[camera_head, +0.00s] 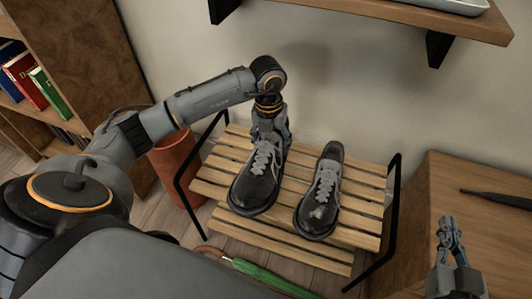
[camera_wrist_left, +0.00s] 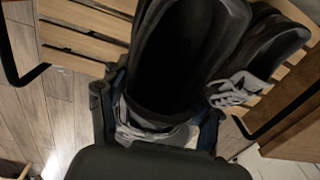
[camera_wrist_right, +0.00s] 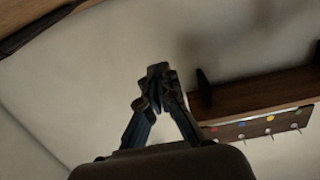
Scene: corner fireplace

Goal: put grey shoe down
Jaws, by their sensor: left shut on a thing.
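The grey shoe (camera_head: 257,178), dark with light grey laces, is over the upper slats of a wooden shoe rack (camera_head: 212,172), toe toward me. It looks level and appears to rest on the slats, though the contact under it is hidden. My left gripper (camera_head: 270,128) reaches down from above and is shut on its heel end. In the left wrist view the shoe (camera_wrist_left: 185,60) fills the space between the fingers. A matching shoe (camera_head: 320,195) stands just to its right on the rack. My right gripper (camera_head: 451,236) is empty, its fingertips together, at the lower right.
A wooden cabinet (camera_head: 470,215) with a dark umbrella (camera_head: 497,198) on top stands right of the rack. A terracotta pot (camera_head: 175,165) and a bookcase (camera_head: 95,45) are left. A wall shelf (camera_head: 400,12) hangs above. A green umbrella (camera_head: 262,277) lies in front.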

